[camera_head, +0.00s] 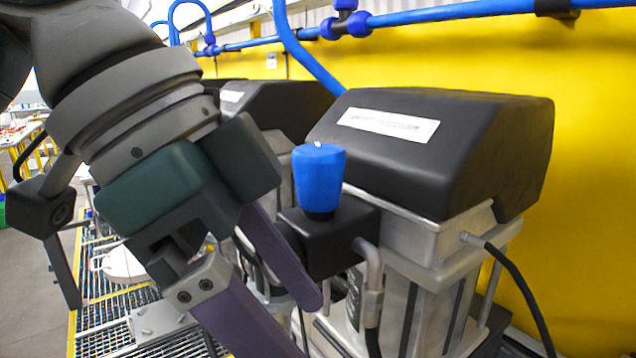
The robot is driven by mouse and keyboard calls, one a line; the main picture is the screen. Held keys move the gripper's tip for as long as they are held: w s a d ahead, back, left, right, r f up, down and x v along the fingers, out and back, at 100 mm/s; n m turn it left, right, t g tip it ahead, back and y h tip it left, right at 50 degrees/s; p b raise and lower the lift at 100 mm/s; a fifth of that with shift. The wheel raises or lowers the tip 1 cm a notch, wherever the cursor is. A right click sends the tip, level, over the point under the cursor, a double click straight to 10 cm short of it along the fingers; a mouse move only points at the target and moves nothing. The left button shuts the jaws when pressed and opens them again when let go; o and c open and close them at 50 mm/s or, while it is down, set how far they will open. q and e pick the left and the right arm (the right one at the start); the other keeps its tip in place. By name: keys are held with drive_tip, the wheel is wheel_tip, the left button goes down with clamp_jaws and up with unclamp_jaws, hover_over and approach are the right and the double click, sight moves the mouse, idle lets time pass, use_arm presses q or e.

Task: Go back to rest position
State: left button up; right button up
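My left gripper (296,322) comes in from the upper left on its grey and dark arm. Its two long purple-grey fingers point down and to the right, with a gap between them, and I see nothing held there. The fingers are in front of and to the left of the nearest agitator (440,140), below its blue knob (319,178). The knob sits upright on a black block (335,238). I cannot tell whether the fingers touch the machine. The lower finger runs to the bottom edge of the picture. My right gripper is not in view.
A second black-topped agitator (285,105) stands behind the first. Blue pipes (440,14) run along the yellow wall (590,180). A black cable (522,285) hangs from the nearest machine. Metal grating (100,342) lies at lower left, with open floor (35,270) beyond.

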use_arm(q)
drive_tip(key=s+a+f+n+t+y, duration=0.1)
drive_tip(key=s+a+f+n+t, duration=0.2)
drive_tip(key=s+a+f+n, duration=0.45)
drive_tip(key=s+a+f+n+y, duration=0.2)
drive_tip(key=s+a+n, duration=0.1)
drive_tip(key=a, duration=0.2)
drive_tip(key=s+a+f+n+y+p, duration=0.1)
drive_tip(key=s+a+f+n+y, duration=0.1)
drive_tip(key=s+a+n, duration=0.1)
drive_tip(key=shift+s+a+f+n+t+y, duration=0.15)
drive_tip(key=shift+a+f+n+t+y, duration=0.3)
drive_tip(key=shift+a, duration=0.45)
drive_tip(key=shift+r, duration=0.15)
idle(1.1)
